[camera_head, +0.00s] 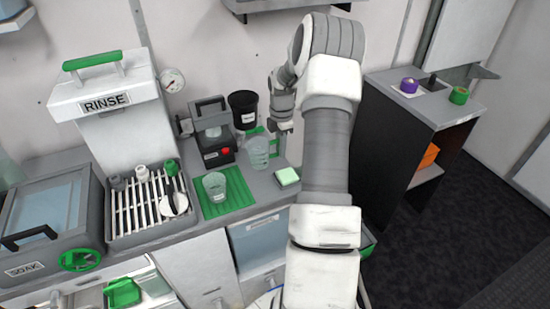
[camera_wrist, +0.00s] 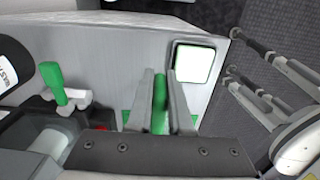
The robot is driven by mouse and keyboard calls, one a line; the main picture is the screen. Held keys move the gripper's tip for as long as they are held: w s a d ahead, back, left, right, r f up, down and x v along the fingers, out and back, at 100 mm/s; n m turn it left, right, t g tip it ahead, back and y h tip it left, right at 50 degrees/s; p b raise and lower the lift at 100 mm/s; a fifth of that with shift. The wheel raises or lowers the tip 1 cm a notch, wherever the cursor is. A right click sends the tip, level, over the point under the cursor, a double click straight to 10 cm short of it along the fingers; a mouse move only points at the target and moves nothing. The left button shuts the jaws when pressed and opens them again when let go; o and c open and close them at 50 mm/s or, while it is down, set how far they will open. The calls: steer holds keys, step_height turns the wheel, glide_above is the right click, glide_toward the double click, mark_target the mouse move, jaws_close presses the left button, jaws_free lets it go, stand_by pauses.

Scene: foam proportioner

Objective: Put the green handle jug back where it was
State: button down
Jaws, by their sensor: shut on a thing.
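The green handle jug (camera_head: 258,153) is a clear vessel at the back of the counter, left of my arm in the head view. My gripper (camera_head: 280,140) is beside it on its right, pointing down, partly hidden by my own arm. In the wrist view my gripper (camera_wrist: 162,103) is shut on the jug's green handle (camera_wrist: 160,100), which stands between the two fingers. The jug's body is mostly hidden there. I cannot tell whether its base touches the counter. Another clear beaker (camera_head: 215,187) stands on a green ribbed mat (camera_head: 240,191).
A black cup (camera_head: 243,108) and a grey device with a red knob (camera_head: 216,145) are behind and left. The RINSE station (camera_head: 107,103) stands further left. A dark shelf unit (camera_head: 405,135) is at right.

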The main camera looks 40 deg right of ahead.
steer(key=shift+w+a+f, duration=0.35)
steer(key=shift+w+f, duration=0.3)
steer(key=shift+w, duration=0.2)
steer(key=shift+f, duration=1.85)
steer(key=shift+f, duration=0.2)
steer(key=c, duration=0.8)
jaws_free()
steer(key=shift+c, duration=0.2)
step_height(320, 180, up, 12)
steer(key=shift+r, duration=0.2)
